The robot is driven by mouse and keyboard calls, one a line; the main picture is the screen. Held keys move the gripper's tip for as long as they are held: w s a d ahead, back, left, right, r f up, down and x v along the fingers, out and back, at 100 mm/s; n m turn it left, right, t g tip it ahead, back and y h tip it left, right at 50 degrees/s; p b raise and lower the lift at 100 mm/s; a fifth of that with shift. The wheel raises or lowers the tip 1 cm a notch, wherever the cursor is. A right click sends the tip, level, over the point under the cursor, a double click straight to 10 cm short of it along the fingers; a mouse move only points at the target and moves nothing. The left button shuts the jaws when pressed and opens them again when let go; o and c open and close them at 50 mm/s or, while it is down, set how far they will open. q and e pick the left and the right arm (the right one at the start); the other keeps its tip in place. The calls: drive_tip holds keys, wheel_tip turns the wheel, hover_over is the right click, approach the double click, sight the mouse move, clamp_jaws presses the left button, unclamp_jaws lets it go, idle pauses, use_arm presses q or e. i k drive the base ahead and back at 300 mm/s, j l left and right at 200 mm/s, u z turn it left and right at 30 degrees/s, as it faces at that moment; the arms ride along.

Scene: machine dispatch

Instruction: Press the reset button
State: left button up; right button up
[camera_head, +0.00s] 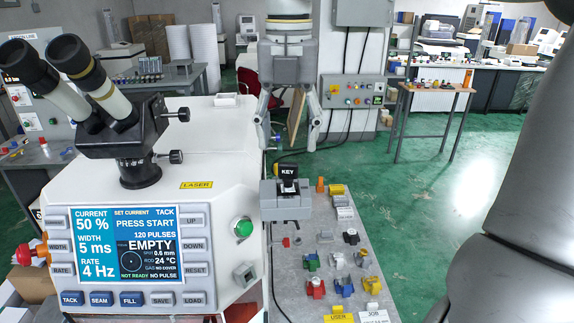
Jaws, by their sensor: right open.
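The RESET button (195,270) is a grey labelled key on the front panel of the white laser machine (195,140). It sits in the column right of the blue screen (122,247), below the DOWN button (194,246) and above the LOAD button (192,299). My right gripper (289,143) hangs pointing down at the top middle. Its two fingers are spread apart with nothing between them. It is up and to the right of the RESET button, apart from it. My left gripper does not show.
A black block marked KEY (288,178) stands on a grey box below my right gripper. The grey table (325,255) beside the machine holds several coloured small parts. A black binocular eyepiece (125,130) rises from the machine. Green floor (440,200) is open at right.

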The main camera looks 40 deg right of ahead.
sight(200, 268)
drive_tip(key=k+l, duration=0.1)
drive_tip(key=k, duration=0.9)
